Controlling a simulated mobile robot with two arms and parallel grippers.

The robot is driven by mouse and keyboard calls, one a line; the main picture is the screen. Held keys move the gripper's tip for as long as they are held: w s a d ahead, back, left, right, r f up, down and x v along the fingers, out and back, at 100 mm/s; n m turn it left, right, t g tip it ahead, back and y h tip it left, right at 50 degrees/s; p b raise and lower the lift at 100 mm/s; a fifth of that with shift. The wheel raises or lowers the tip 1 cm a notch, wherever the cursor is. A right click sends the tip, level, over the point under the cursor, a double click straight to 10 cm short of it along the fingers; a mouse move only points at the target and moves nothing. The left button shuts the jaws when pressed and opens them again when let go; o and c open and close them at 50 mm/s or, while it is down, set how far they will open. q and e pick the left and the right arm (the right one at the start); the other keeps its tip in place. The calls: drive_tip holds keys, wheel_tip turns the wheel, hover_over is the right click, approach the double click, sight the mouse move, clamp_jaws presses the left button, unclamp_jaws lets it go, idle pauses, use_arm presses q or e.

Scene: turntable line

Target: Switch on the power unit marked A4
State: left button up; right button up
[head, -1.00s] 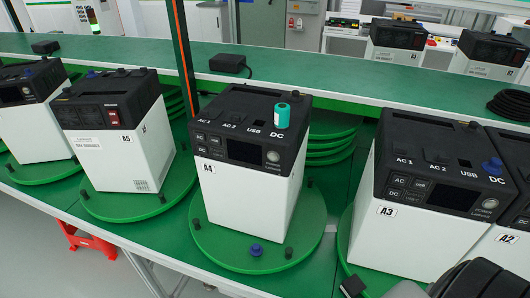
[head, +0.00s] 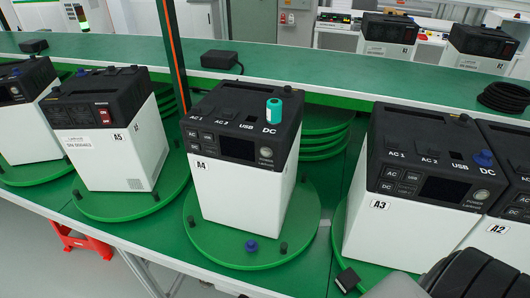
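The power unit marked A4 (head: 240,200) stands at centre, a white box with a black top. Its front panel has small square buttons at left, a dark screen (head: 238,149) and a round silvery button (head: 266,154) at right. The top is labelled AC 1, AC 2, USB and DC; a teal cylinder (head: 274,110) stands by the DC label. My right arm enters at the bottom right. A black tip (head: 348,280), apparently of my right gripper, shows below A3, well apart from A4; its opening cannot be judged. My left gripper is not in view.
A4 stands on a green turntable (head: 215,245) with dark pegs and a blue knob (head: 251,245). Unit A5 (head: 115,160) is to its left, A3 (head: 400,235) and A2 (head: 490,240) to its right. An upright post (head: 172,50) rises behind. Black adapters lie on the back shelf.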

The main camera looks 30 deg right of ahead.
clamp_jaws()
idle(0.3)
idle(1.3)
